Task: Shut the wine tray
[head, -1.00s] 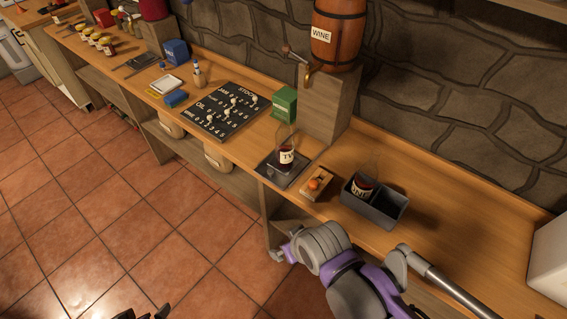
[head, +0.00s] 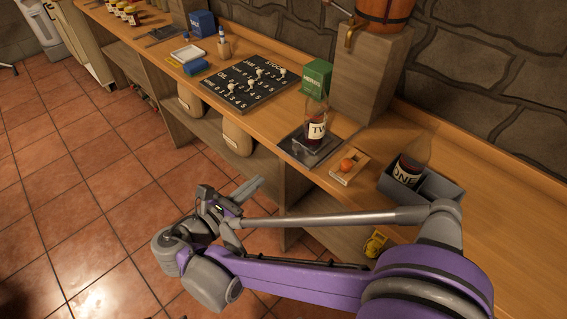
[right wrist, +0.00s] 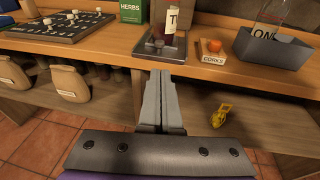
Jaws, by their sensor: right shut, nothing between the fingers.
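The wine tray (head: 296,150) is a dark, flat tray on the counter, sticking out in front of the stone block (head: 371,85) under the wine barrel. A bottle labelled TWO (head: 316,122) stands upright on it. In the right wrist view the tray (right wrist: 143,47) lies just beyond the fingertips, with a small dark knob-like part on it. My right gripper (head: 258,184) is shut and empty, in front of the counter edge and apart from the tray. It also shows in the right wrist view (right wrist: 161,76). My left gripper is not in view.
A corks box (head: 348,168) with an orange ball sits right of the tray. A grey crate (head: 435,185) holds a bottle labelled ONE (head: 410,165). A green herbs box (head: 316,76) and a black peg board (head: 251,83) stand left. Sacks (head: 237,138) and a yellow object (head: 375,243) are below.

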